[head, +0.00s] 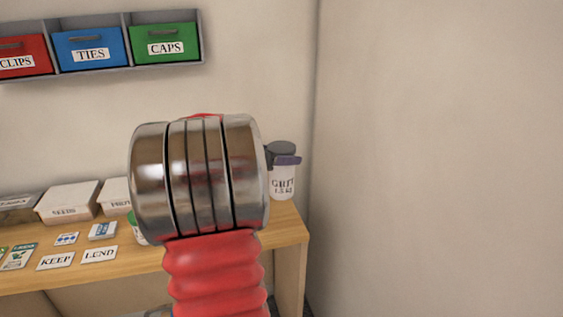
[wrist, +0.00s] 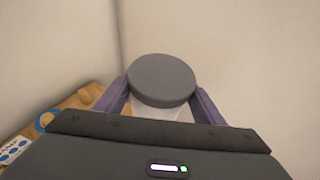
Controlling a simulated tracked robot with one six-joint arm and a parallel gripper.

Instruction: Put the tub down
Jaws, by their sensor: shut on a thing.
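The tub (head: 283,182) is white with a dark grey lid and a printed label that starts with "GRIT". In the head view it is upright at the right end of the wooden table, partly behind my arm. I cannot tell whether its base touches the table top. In the wrist view its round grey lid (wrist: 161,80) sits between the two purple fingers of my gripper (wrist: 160,103). My gripper is shut on the tub just below the lid. In the head view only one purple finger (head: 287,160) shows; the other is hidden.
The wooden table (head: 285,226) ends just right of the tub, close to the wall corner. Cards marked KEEP (head: 56,261) and LEND (head: 99,254), seed packets and white boxes (head: 67,202) lie to the left. Red, blue and green bins (head: 166,43) hang on the wall.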

